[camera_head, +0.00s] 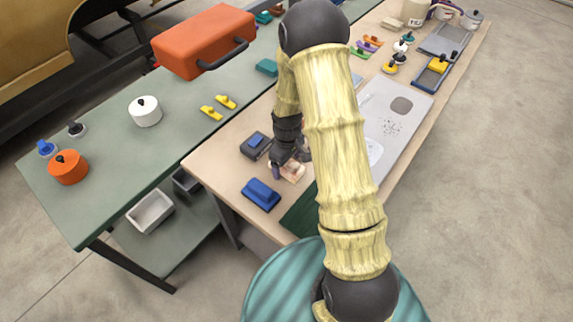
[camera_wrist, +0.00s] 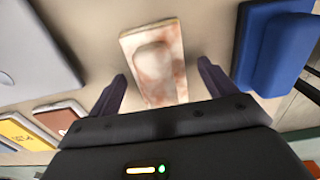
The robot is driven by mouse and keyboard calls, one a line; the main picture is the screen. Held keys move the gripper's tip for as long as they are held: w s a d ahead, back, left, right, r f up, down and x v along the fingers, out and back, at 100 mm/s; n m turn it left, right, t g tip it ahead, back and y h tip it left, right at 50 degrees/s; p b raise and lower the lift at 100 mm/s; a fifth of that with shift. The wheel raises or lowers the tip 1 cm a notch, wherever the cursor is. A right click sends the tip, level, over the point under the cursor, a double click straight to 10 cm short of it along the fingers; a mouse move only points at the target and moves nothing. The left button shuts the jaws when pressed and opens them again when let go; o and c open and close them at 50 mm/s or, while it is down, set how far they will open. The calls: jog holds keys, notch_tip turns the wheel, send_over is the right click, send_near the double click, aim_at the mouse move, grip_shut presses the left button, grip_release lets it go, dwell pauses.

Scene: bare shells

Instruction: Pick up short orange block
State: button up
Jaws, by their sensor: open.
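A flat block (camera_wrist: 155,62) with marbled cream and orange-brown patches and a raised rounded part lies on the tan table in the wrist view. It also shows as a small pale pinkish block (camera_head: 291,173) in the camera_head view, partly hidden by my gripper. No plain orange block is clear near my gripper. My gripper (camera_wrist: 162,72) is open, with one dark finger to each side of the marbled block. The fingers look empty, and I cannot tell whether they touch it. In the camera_head view my gripper (camera_head: 289,160) is low over the table's near end.
A blue block (camera_head: 261,194) and a dark grey block (camera_head: 256,144) lie close by. The blue one shows right in the wrist view (camera_wrist: 270,48). A green table (camera_head: 110,165) at left holds an orange pot (camera_head: 68,168) and orange case (camera_head: 203,42).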

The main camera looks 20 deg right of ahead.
jog(key=c, duration=1.2)
jog(key=shift+r, duration=0.1)
notch_tip(320, 180, up, 10)
jog(key=shift+f+b, duration=0.1)
jog(key=shift+b, duration=0.6)
jog(key=o, duration=0.5)
jog(key=shift+c, duration=1.3)
